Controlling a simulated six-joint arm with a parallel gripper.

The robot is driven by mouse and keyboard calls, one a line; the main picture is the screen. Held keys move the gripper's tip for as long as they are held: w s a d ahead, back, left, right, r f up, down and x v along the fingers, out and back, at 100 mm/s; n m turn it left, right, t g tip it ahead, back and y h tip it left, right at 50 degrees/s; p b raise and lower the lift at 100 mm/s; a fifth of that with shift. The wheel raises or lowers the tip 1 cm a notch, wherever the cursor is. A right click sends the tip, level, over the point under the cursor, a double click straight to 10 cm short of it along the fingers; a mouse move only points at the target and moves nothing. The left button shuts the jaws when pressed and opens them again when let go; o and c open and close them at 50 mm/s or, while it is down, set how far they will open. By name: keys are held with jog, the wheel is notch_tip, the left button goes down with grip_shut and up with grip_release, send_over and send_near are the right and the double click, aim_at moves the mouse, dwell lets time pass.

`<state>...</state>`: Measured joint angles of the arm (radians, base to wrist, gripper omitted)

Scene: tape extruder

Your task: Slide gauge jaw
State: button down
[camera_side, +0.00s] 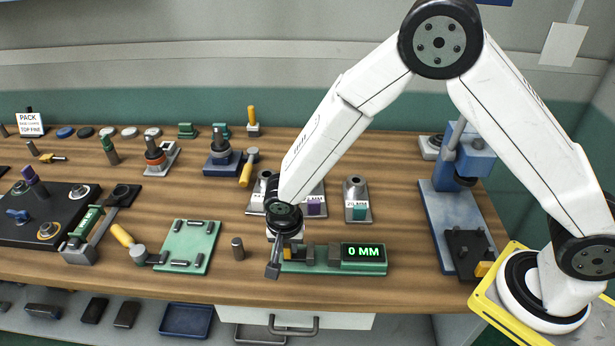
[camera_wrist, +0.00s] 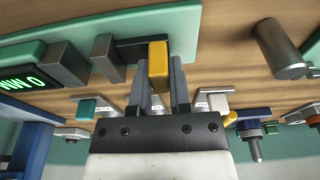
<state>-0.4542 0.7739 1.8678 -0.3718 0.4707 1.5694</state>
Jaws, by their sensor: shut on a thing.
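The gauge is a green base (camera_side: 375,269) near the bench's front edge, with a black display (camera_side: 363,252) reading "0 MM" in green. Two grey jaw blocks stand on it left of the display: a left block (camera_side: 307,254) and a right block (camera_side: 334,254), with a gap between them. They also show in the wrist view, as one block (camera_wrist: 68,63) beside the display and another (camera_wrist: 106,54) nearer my gripper. My gripper (camera_wrist: 161,66) is shut on a yellow tab (camera_wrist: 158,60) beside a dark bar by the nearer block. In the side view my gripper (camera_side: 276,266) hides the gauge's left end.
A grey cylinder (camera_side: 238,248) stands just left of the gauge. A green plate (camera_side: 201,232) with dark bars lies farther left. Grey stands (camera_side: 357,200) with labels are behind the gauge. A blue press (camera_side: 447,225) is at right; bare wood lies between it and the gauge.

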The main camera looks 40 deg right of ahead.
jog(key=shift+w+a, duration=0.55)
jog(key=shift+w, duration=0.05)
jog(key=shift+c, duration=2.4)
grip_release()
jog(key=shift+r, duration=0.1)
notch_tip(320, 180, up, 8)
jog(key=s+a, duration=0.1)
jog(key=o, duration=0.5)
